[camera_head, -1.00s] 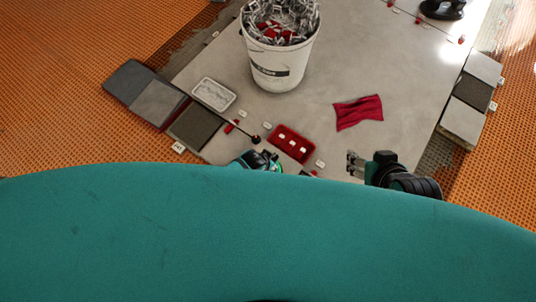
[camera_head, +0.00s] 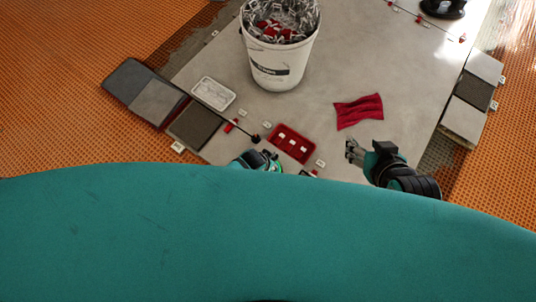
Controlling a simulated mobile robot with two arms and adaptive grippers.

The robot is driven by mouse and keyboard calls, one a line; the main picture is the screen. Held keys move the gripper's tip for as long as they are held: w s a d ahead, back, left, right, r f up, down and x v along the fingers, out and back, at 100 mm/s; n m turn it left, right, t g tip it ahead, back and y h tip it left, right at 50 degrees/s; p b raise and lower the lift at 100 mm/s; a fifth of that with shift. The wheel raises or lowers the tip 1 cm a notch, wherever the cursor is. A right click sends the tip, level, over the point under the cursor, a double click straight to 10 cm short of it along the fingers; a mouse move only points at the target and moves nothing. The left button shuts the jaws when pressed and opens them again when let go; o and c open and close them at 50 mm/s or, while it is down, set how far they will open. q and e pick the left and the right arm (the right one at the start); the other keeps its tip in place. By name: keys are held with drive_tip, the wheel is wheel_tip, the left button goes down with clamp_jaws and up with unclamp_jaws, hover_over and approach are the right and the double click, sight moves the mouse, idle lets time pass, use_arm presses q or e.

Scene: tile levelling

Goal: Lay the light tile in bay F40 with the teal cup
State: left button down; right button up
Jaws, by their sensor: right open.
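My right gripper (camera_head: 351,150) is open and empty above the grey floor, just below the red cloth. My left gripper (camera_head: 262,158) is partly hidden behind my teal body; its fingers are not clear. At the right edge, a light tile (camera_head: 484,67) and another light tile (camera_head: 463,118) lie on either side of a dark tile (camera_head: 473,92). At the left are a mid-grey tile (camera_head: 158,102) and two darker ones. I cannot make out a teal cup apart from my own teal parts. Small white tags (camera_head: 178,147) are too small to read, so bay F40 cannot be told.
A white bucket (camera_head: 279,70) of metal clips stands at the back. A red tray (camera_head: 291,144) with white pieces, a white tray (camera_head: 213,93), a dark rod (camera_head: 232,126) and a red cloth (camera_head: 358,111) lie on the slab. A black object (camera_head: 442,8) is at the top right.

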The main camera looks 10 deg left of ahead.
use_arm(q)
drive_tip(key=shift+w+d+f, duration=0.1)
drive_tip(key=shift+w+f, duration=0.05)
drive_tip(key=shift+f, duration=0.05)
drive_tip(key=shift+f+b, duration=0.35)
drive_tip(key=shift+b, duration=0.25)
drive_tip(key=shift+w+f+b, duration=0.1)
drive_tip(key=shift+f+b, duration=0.25)
drive_tip(key=shift+f, duration=0.05)
drive_tip(key=shift+f+b, duration=0.3)
drive_tip(key=shift+w+f, duration=0.1)
drive_tip(key=shift+f, duration=0.1)
use_arm(e)
drive_tip(key=w+a+r+t+y, duration=0.2)
drive_tip(key=w+a+r+t, duration=0.1)
drive_tip(key=w+r+t, duration=0.4)
drive_tip(key=shift+w+a+r+t, duration=0.25)
drive_tip(key=shift+r+t, duration=0.15)
drive_tip(key=shift+r, duration=1.15)
idle(0.6)
drive_tip(key=shift+r, duration=0.25)
